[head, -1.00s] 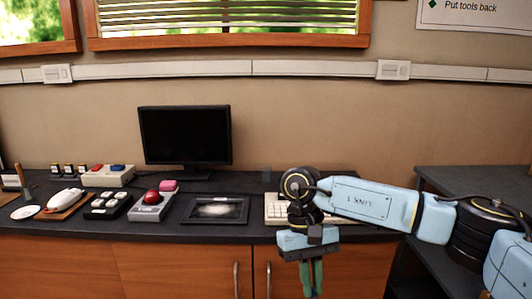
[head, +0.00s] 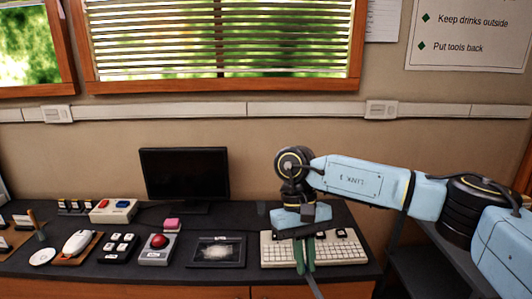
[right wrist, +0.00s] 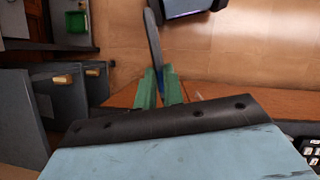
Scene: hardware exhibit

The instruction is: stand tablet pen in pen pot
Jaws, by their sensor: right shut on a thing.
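My right gripper (head: 305,264) points down in front of the keyboard in the head view. Its green fingers are shut on a thin grey tablet pen (head: 316,288), which sticks out below them. In the right wrist view the pen (right wrist: 153,42) extends beyond the fingertips (right wrist: 160,90), with a bit of blue between them. My left gripper is not in view.
A dark shelf (head: 425,262) stands at the right. The desk between monitor and keyboard looks clear.

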